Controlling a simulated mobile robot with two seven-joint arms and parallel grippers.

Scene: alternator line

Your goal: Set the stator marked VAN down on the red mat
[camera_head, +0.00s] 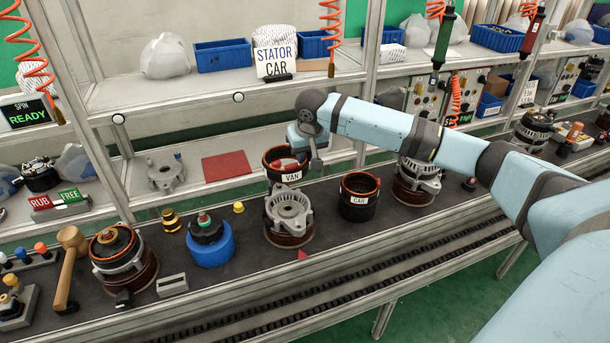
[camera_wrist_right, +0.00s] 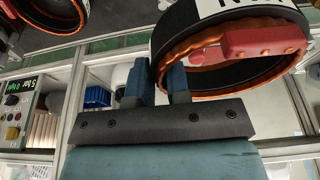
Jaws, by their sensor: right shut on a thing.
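The stator marked VAN (camera_head: 291,177) is a black ring with an orange-brown winding rim and a white label. My right gripper (camera_head: 314,160) is shut on its wall and holds it up, behind and above a grey housing. In the right wrist view the fingers (camera_wrist_right: 160,88) grip the edge of the stator (camera_wrist_right: 172,45), and a red piece (camera_wrist_right: 262,42) shows inside the ring. The red mat (camera_head: 226,166) lies flat and bare on the shelf, left of the held stator and apart from it. My left gripper is not in view.
A stator marked CAR (camera_head: 359,208) stands on the dark bench, right of the grey housing (camera_head: 289,208). A grey bracket-like part (camera_head: 165,177) lies left of the mat. A metal post (camera_head: 119,180) stands further left. A sign reading STATOR CAR (camera_head: 275,60) stands on the upper shelf.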

